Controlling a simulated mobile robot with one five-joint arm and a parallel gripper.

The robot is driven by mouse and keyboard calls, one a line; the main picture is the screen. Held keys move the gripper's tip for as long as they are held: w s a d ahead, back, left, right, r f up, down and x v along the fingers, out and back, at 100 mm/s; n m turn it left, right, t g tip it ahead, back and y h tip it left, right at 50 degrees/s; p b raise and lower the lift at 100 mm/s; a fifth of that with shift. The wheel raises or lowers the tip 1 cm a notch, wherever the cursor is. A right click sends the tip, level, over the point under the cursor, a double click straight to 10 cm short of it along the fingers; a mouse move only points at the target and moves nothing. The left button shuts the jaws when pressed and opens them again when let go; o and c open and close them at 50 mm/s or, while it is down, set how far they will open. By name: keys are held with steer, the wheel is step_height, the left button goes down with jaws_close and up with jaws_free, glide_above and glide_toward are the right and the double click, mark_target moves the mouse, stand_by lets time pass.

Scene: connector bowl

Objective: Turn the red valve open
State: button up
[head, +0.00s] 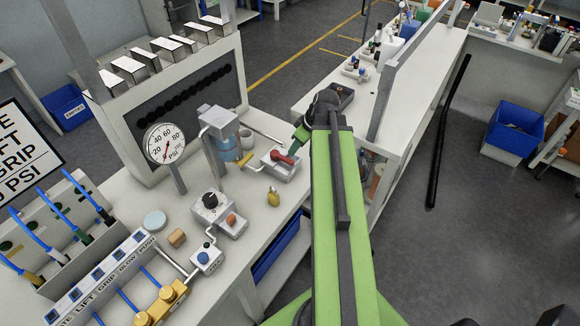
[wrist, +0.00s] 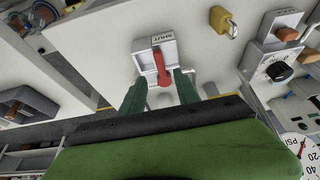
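The red valve handle (head: 283,157) sits on a small pale box (head: 286,172) near the right edge of the bench. In the wrist view the red handle (wrist: 161,66) runs up and down the picture on its box (wrist: 141,58), beside a label reading SHUT (wrist: 162,39). My gripper (wrist: 160,86) is open, with one green finger at each side of the handle's near end. Gaps show between the fingers and the handle. In the head view my gripper (head: 298,143) is just right of the handle and partly hidden by my arm.
A pressure gauge (head: 165,143), a blue-liquid container (head: 226,145) and a black knob (head: 211,200) stand left of the valve. A brass padlock (head: 273,197) lies in front of it. A yellow lever (head: 248,162) is close to the valve.

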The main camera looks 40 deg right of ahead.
mark_target(288, 160)
steer(key=b+x, duration=0.6)
steer(key=x, duration=0.3)
steer(key=shift+s+d+b, duration=0.1)
steer(key=shift+b, duration=0.3)
jaws_close()
stand_by(0.8)
